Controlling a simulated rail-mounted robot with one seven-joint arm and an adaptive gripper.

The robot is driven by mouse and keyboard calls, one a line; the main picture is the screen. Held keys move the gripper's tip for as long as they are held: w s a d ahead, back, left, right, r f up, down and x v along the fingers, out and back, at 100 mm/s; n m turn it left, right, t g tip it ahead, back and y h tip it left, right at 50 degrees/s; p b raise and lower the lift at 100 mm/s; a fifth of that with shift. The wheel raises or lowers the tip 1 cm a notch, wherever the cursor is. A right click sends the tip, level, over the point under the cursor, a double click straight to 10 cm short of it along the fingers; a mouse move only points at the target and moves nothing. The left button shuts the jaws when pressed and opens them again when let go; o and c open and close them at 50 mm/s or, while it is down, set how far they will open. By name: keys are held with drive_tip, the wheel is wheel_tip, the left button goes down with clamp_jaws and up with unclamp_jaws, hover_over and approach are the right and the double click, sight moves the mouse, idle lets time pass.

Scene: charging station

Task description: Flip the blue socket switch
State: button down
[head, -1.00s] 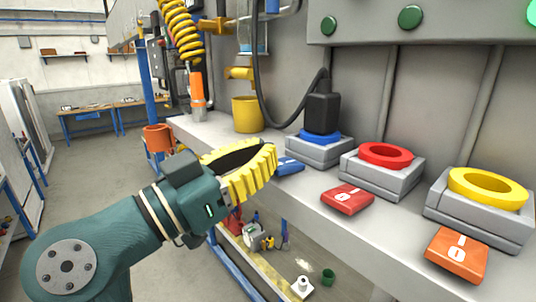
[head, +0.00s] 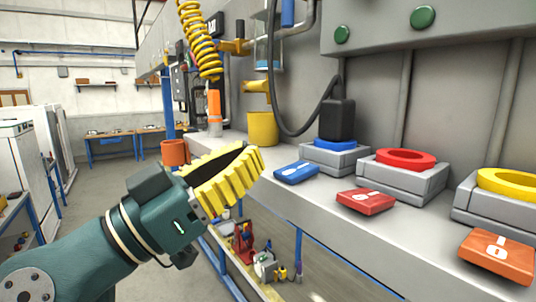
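The blue switch (head: 296,172) is a flat tilted rocker with white marks on the grey counter, in front of the blue-ringed socket (head: 334,145). A black plug (head: 337,119) with a cable stands in that socket. My gripper (head: 248,163), with yellow ribbed fingers, is to the left of the blue switch and looks apart from it. A dark gap shows between the fingers, but their tips overlap in this view, so I cannot tell how far they are open. I see nothing held.
The red switch (head: 366,202) and red socket (head: 406,160) are right of the blue ones. The orange switch (head: 498,257) and yellow socket (head: 507,182) are farther right. A yellow cup (head: 262,128) stands behind my gripper. The black cable (head: 272,80) hangs above the counter.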

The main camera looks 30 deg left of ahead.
drive_tip(key=b+v, duration=0.1)
drive_tip(key=v, duration=0.5)
drive_tip(key=shift+f, duration=0.2)
drive_tip(key=shift+d, duration=0.1)
